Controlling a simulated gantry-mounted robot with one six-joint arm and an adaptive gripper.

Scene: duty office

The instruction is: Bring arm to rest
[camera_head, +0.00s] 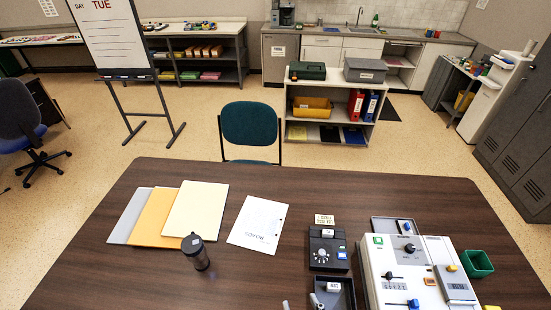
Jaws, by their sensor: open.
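A dark cylinder (200,258) stands by the folders (196,208) and a printed sheet (258,224). A black device (327,250), dark tray (347,296), white panel (377,262) and green bin (478,263) crowd the right. The table's left front is clear. A chair (249,124) stands behind.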

